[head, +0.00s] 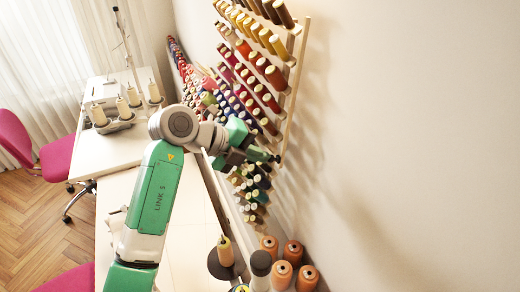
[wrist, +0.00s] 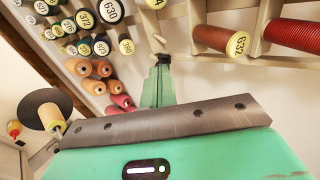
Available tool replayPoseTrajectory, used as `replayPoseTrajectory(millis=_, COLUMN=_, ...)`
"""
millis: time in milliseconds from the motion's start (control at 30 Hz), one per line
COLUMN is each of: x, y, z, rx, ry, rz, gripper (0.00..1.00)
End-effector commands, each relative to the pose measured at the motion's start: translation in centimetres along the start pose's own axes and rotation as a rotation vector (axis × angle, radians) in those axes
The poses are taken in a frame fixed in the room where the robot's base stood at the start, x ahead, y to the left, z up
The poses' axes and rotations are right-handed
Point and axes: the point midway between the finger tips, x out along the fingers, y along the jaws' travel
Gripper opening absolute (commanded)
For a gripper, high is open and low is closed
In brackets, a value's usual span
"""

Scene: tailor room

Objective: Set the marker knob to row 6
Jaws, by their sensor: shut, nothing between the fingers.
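My gripper (head: 272,158) is shut and empty, and reaches to the thread rack (head: 300,62) on the wall. In the wrist view its dark fingertips (wrist: 162,60) are together, close to the rack's pale wooden bars (wrist: 198,14). I cannot tell whether they touch the rack. I cannot make out the marker knob in either view; it may be hidden by my gripper or too small to see. No row number marks can be read. Numbered spool ends, such as a dark green spool marked 630 (wrist: 112,12) and a brown one marked 632 (wrist: 238,44), flank the fingertips.
Several cones of thread (head: 282,272) stand below the rack. A long white table (head: 110,152) on the left holds a sewing machine (head: 102,92) and a cone stand (head: 118,122). A pink chair (head: 55,158) stands beside it. The wall at right is bare.

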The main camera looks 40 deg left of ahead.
Motion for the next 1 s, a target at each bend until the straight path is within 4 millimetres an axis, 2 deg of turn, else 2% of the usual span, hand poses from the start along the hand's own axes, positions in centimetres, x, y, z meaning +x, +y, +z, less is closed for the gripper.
replayPoseTrajectory(millis=133, x=0.7, y=1.0, z=-0.1, rx=0.001, ry=0.001, rz=0.000, gripper=0.00)
replayPoseTrajectory(millis=633, x=0.7, y=1.3, z=0.0, rx=-0.003, ry=0.001, rz=0.004, gripper=0.00)
replayPoseTrajectory(millis=733, x=-0.7, y=1.3, z=0.0, rx=-0.001, ry=-0.001, rz=0.002, gripper=0.00)
replayPoseTrajectory(millis=800, x=-2.5, y=1.1, z=0.0, rx=0.003, ry=-0.003, rz=-0.002, gripper=0.00)
replayPoseTrajectory(millis=1000, x=-7.2, y=4.8, z=0.0, rx=0.000, ry=-0.003, rz=-0.002, gripper=0.00)
